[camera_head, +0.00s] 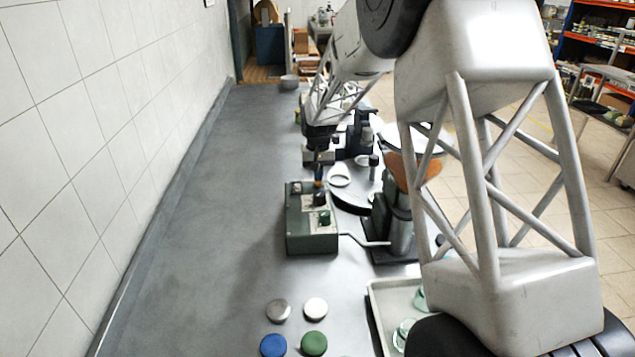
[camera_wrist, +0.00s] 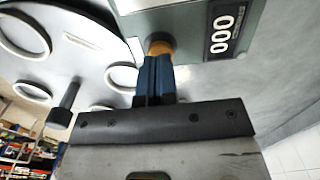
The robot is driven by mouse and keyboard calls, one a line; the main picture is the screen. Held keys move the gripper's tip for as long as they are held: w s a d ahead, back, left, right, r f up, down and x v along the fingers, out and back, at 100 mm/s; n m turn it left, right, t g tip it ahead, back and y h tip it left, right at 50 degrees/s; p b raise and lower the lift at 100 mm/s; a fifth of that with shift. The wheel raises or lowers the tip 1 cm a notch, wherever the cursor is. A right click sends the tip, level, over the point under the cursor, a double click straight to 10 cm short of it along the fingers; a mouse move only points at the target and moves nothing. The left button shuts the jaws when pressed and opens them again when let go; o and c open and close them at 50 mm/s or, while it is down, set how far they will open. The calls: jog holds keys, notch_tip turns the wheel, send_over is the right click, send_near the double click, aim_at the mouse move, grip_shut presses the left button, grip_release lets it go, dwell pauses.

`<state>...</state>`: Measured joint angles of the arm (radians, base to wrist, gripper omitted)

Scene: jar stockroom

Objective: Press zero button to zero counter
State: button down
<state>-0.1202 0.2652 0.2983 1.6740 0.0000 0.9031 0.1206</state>
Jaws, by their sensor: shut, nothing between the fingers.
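A grey-green control box (camera_head: 312,242) stands on the bench in the head view, with several small knobs or buttons on top. In the wrist view the box (camera_wrist: 185,20) carries a counter window (camera_wrist: 223,28) that reads 000. An amber button (camera_wrist: 160,47) sticks out beside the counter. My gripper (camera_wrist: 155,62) has its blue fingers shut and empty, with the tips at the amber button and partly covering it. They look to be touching it, but I cannot tell whether it is pressed down. In the head view my gripper (camera_head: 319,180) is over the box's far part.
A round turntable with ring-shaped seats (camera_head: 340,181) stands right of the box, beside a dark post mechanism (camera_head: 398,225). Silver, white, blue and green lids (camera_head: 313,343) lie in front. A tray (camera_head: 378,312) holds glass jars. The bench left of the box is clear up to the wall.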

jog(key=shift+r, duration=2.9)
jog(key=shift+s+r, duration=0.1)
jog(key=shift+r, duration=0.05)
jog(key=s+r, duration=0.4)
jog(key=r, duration=0.2)
jog(key=shift+s+d+r, duration=0.3)
jog(key=shift+s+r, duration=0.05)
jog(key=shift+s, duration=0.05)
jog(key=s+d+r, duration=0.2)
jog(key=s, duration=0.7)
jog(key=s+d+r+t, duration=0.1)
jog(key=s+d+r, duration=0.2)
jog(key=s, duration=0.5)
jog(key=s+d+r, duration=0.2)
jog(key=s, duration=0.7)
jog(key=s+d+f, duration=0.1)
jog(key=s+f, duration=0.1)
jog(key=s, duration=0.9)
jog(key=s+d+f+t, duration=0.1)
jog(key=s+f, duration=0.1)
jog(key=s, duration=0.9)
jog(key=shift+d+f+t, duration=0.2)
jog(key=shift+d+t, duration=0.1)
jog(key=shift+d, duration=0.1)
